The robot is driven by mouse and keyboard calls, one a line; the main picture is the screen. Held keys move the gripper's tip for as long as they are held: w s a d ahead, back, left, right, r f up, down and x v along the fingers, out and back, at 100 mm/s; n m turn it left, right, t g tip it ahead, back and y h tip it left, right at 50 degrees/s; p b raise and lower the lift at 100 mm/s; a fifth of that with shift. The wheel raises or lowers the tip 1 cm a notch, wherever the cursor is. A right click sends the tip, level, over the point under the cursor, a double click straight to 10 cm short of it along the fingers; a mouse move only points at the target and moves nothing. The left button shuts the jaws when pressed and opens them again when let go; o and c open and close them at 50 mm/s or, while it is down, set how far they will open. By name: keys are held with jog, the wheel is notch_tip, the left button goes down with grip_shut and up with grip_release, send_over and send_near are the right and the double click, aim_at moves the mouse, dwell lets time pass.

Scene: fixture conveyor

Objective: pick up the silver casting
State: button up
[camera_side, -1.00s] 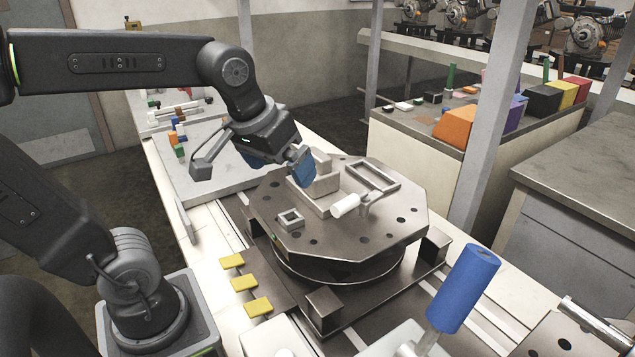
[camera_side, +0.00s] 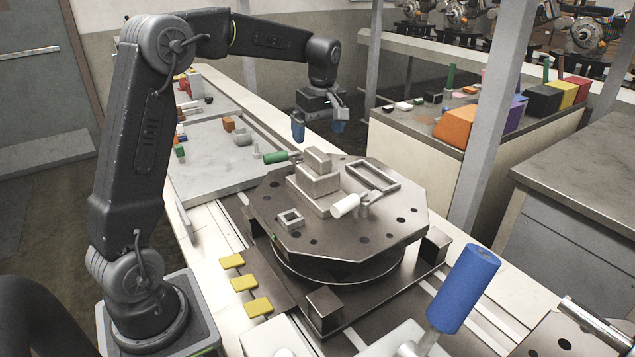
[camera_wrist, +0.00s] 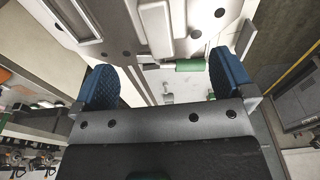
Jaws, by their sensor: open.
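The silver casting (camera_side: 314,184) is a stepped grey block with a smaller block on top. It sits upright on the dark octagonal fixture plate (camera_side: 290,238) in the side view. At the top of the wrist view, a pale block (camera_wrist: 156,28) appears to be the casting, cut off by the frame edge. My gripper (camera_side: 318,127) is open and empty, raised above and behind the casting, apart from it. Its two blue fingers are spread wide in the wrist view (camera_wrist: 165,80), with no part held between them.
A green-handled clamp (camera_side: 275,157) stands behind the casting and a white-handled one (camera_side: 345,206) in front. A rectangular frame (camera_side: 372,175) and small square ring (camera_side: 289,218) are on the plate. A blue cylinder (camera_side: 464,288) rises in the right foreground.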

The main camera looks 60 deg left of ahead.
aim_at(318, 152)
jog(key=f, duration=1)
jog(key=shift+a, duration=0.35)
jog(key=shift+r, duration=0.1)
jog(key=shift+c, duration=0.4)
jog(key=c, duration=1.3)
jog(key=shift+w+r, duration=0.15)
jog(key=shift+r, duration=0.5)
jog(key=shift+c, duration=0.6)
notch_tip(318, 152, up, 9)
